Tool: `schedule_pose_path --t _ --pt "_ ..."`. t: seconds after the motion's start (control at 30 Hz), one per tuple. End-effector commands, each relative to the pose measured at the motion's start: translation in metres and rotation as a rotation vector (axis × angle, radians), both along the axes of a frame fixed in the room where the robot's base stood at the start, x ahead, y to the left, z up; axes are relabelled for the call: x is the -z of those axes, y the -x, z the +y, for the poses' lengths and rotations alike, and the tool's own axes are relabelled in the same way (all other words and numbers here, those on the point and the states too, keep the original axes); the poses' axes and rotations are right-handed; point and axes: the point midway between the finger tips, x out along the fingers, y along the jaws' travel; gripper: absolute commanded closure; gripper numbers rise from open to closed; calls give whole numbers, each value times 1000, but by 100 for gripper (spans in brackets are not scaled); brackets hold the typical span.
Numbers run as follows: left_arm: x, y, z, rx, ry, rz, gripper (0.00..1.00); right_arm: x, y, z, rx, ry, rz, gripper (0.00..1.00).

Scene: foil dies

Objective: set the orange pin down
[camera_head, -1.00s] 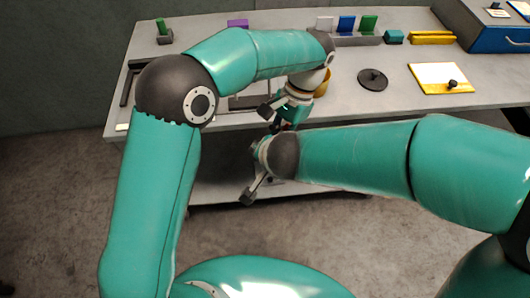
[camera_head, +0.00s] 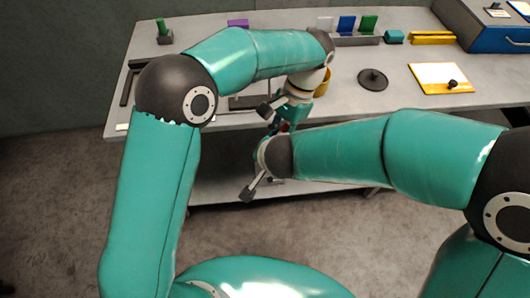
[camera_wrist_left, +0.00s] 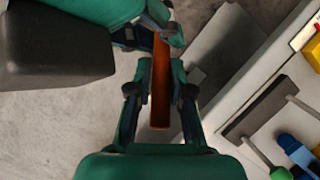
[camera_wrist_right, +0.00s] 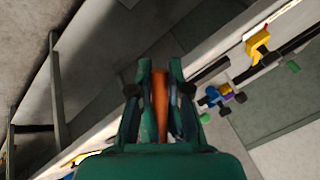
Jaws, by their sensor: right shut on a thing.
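The orange pin is long and narrow. In the left wrist view the pin (camera_wrist_left: 160,95) lies between the fingers of my left gripper (camera_wrist_left: 161,66), and its upper end reaches my right gripper (camera_wrist_left: 150,36). In the right wrist view the pin (camera_wrist_right: 160,95) runs between the fingers of my right gripper (camera_wrist_right: 160,68), which is shut on it. I cannot tell whether the left fingers touch the pin. In the head view both grippers are close together before the bench's front edge, and my arms mostly hide them and the pin.
The grey workbench (camera_head: 220,121) lies beyond my arms. On it are a black disc with a knob (camera_head: 372,79), a yellow-edged white board (camera_head: 440,76), a blue box (camera_head: 497,37), a green peg on a block (camera_head: 163,31) and upright coloured plates (camera_head: 346,25). A shelf (camera_head: 225,187) is below.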

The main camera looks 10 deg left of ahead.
Motion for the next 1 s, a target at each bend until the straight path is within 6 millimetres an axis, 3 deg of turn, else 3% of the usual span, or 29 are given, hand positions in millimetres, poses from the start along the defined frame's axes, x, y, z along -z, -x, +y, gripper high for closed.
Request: schedule_pose_path --t 0.03,0.13,0.17,0.57,1.0 --pt "0 1 -3 0 5 1 71 -3 -1 3 -7 -7 -6 100" --pt "1 1 -3 0 5 1 55 -3 -1 3 -6 -6 -5 100" --pt "1 1 -2 1 4 1 54 -2 -1 3 -6 -6 -5 100" --pt "-5 -2 -3 1 3 1 54 -2 0 2 -4 -4 -4 100" --pt "-56 -21 -17 2 4 -1 54 -1 0 2 -3 -3 -3 100"
